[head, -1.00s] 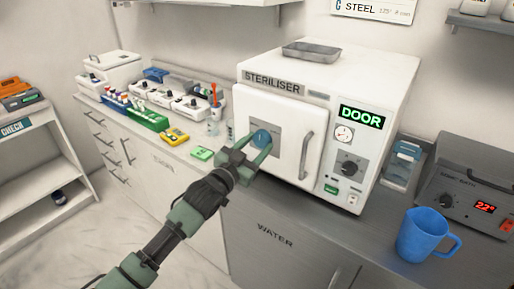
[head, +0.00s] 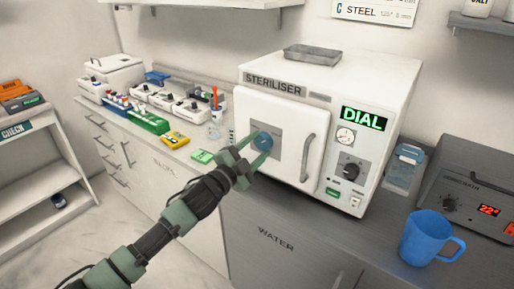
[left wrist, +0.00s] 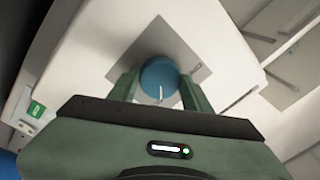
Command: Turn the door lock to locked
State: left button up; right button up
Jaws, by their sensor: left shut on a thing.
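The door lock is a round blue knob (head: 263,141) on a grey square plate (head: 257,127) on the white door of the steriliser (head: 318,118). The door is closed against the body. My left gripper (head: 253,154) is shut on the knob. In the left wrist view the knob (left wrist: 159,76) sits between the two green fingers (left wrist: 160,92), and a pale line shows on its face. The steriliser's display (head: 366,119) reads "DIAL" in green. My right gripper is not in view.
The door handle (head: 307,157) stands out right of the knob. A black dial (head: 350,171) is on the right panel. A blue mug (head: 427,238) stands on the counter at right.

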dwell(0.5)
pick_arm(q)
jog(key=o, duration=1.4)
jog(key=shift+a, duration=0.1)
jog(key=shift+s+a+f, duration=0.1)
jog(key=shift+s+a, duration=0.1)
jog(key=shift+s, duration=0.1)
jog(key=b+v, duration=0.1)
jog(key=v, duration=0.6)
